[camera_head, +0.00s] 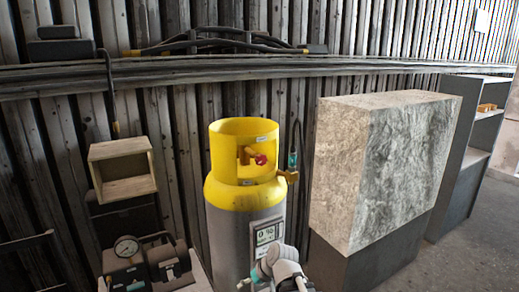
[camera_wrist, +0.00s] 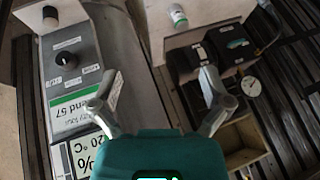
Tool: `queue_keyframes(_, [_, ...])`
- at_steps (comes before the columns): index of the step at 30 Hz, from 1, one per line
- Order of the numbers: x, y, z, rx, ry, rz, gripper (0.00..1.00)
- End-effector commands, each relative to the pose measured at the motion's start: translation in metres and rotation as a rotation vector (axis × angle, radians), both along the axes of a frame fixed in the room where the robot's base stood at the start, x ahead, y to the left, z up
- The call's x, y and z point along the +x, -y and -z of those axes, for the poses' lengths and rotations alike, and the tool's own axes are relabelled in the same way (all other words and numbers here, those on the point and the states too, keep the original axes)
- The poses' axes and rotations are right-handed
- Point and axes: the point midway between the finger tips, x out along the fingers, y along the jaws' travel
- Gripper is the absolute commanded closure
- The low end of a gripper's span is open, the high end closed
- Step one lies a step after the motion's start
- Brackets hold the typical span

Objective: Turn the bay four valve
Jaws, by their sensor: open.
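A valve with a red handle (camera_head: 260,158) sits inside the yellow collar of a yellow and grey cylinder (camera_head: 242,200) in the head view. A brass fitting (camera_head: 289,176) with a hose is at the cylinder's right side. I cannot read a bay number on any of these. In the wrist view my gripper (camera_wrist: 162,77) is open, with nothing between its fingers. A panel with a black knob (camera_wrist: 68,57) and small labels is left of the fingers. The red handle is not seen in the wrist view. Part of my arm shows low in the head view, in front of the cylinder.
A unit with a round gauge (camera_head: 126,247) stands left of the cylinder; its gauge also shows in the wrist view (camera_wrist: 251,87). A wooden box (camera_head: 124,168) is behind it. A large stone-like block (camera_head: 375,170) stands close to the right. Open floor (camera_head: 470,245) lies at far right.

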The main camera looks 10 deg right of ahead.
Motion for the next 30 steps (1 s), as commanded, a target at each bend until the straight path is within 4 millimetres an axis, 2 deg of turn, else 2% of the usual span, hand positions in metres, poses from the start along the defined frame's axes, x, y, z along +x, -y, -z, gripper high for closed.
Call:
queue_keyframes(1, [0.010,0.000,-0.026,0.038,0.059,-0.007,0.01])
queue_keyframes(5, [0.035,0.001,-0.072,0.129,0.229,-0.018,0.01])
queue_keyframes(11, [0.070,0.018,-0.147,0.226,0.492,0.020,0.01])
queue_keyframes(17, [0.099,0.051,-0.224,0.275,0.737,0.121,0.01])
queue_keyframes(21, [0.113,0.082,-0.269,0.278,0.878,0.216,0.01])
queue_keyframes(25, [0.120,0.108,-0.298,0.269,0.966,0.297,0.01])
queue_keyframes(30, [0.123,0.125,-0.314,0.259,1.017,0.357,0.01])
